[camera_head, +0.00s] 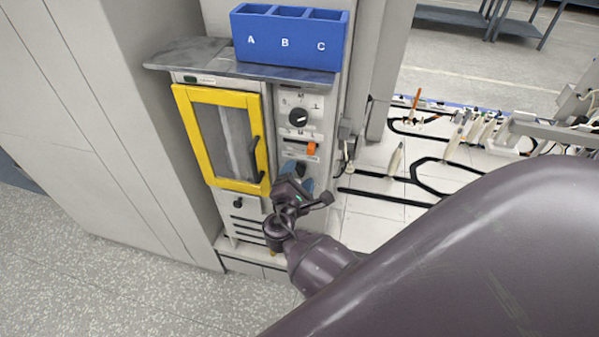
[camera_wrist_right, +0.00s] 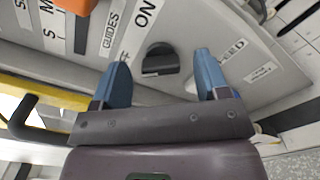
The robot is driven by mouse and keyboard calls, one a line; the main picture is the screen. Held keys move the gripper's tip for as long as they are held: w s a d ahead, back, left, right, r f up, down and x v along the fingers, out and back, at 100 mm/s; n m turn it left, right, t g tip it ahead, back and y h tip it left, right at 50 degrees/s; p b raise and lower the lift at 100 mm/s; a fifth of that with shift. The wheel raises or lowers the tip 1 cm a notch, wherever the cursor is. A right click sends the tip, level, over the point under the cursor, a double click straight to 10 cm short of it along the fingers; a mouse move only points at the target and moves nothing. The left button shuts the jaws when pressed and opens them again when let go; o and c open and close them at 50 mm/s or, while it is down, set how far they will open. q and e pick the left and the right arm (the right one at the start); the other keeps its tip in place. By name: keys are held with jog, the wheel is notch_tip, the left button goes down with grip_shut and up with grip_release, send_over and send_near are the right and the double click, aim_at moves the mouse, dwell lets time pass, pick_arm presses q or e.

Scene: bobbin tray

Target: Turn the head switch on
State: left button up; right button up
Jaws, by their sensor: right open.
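A dark rotary knob (camera_wrist_right: 160,60) sits on the grey control panel, close to an "ON" label and a partly hidden label ending in "F". I take it as the head switch, but its name label is not readable. My right gripper (camera_wrist_right: 163,62) is open, its two blue fingers on either side of the knob in the wrist view. My left gripper is not in view.
Above are an orange switch (camera_head: 311,149) and another black knob (camera_head: 298,117). A yellow-framed door (camera_head: 187,135) with a black handle (camera_head: 258,158) stands close left. A blue A-B-C bin (camera_head: 290,58) rests on the metal shelf (camera_head: 190,57). Threading parts on a white bed (camera_head: 380,205) lie right.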

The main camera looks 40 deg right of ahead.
jog(key=shift+w+d, duration=0.45)
jog(key=shift+d, duration=0.1)
jog(key=shift+c, duration=0.3)
